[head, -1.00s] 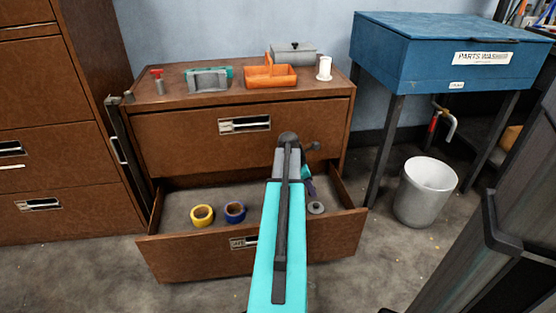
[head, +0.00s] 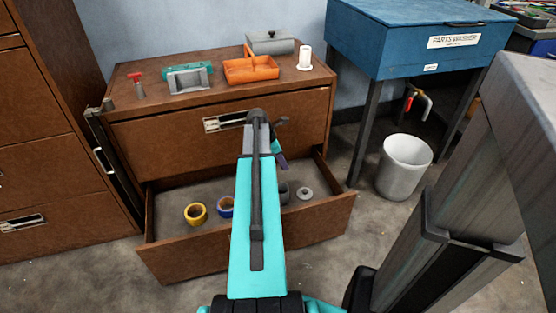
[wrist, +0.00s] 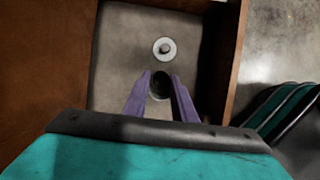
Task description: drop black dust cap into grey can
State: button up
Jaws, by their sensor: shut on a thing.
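The black dust cap (wrist: 160,85) shows in the wrist view between the purple fingers of my gripper (wrist: 160,76), which is shut on it over the open drawer. In the head view, my gripper (head: 281,163) is partly hidden behind my arm, with the dark cap (head: 284,190) just below the fingers. Whether the cap touches the drawer floor is hard to tell. The grey can (head: 403,168) stands upright on the floor to the right, its open top facing up.
The open drawer (head: 330,213) holds yellow tape (head: 195,213), blue tape (head: 226,206) and a pale round disc (head: 304,193). An orange tray (head: 250,70) is on the cabinet top. The blue parts washer (head: 385,45) stands behind the can, its legs close by.

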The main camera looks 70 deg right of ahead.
jog(key=shift+w+a+f, duration=0.1)
jog(key=shift+w, duration=0.1)
jog(key=shift+w+f+b, duration=0.1)
jog(key=shift+f+b, duration=0.25)
jog(key=shift+b, duration=0.15)
jog(key=shift+f+b, duration=2.55)
jog(key=shift+b, duration=0.3)
jog(key=o, duration=1.1)
jog(key=shift+r, duration=0.1)
jog(key=p+v, duration=0.4)
jog(key=v, duration=0.9)
jog(key=shift+w+a+r, duration=0.1)
jog(key=shift+a+r, duration=0.05)
jog(key=shift+r, duration=0.1)
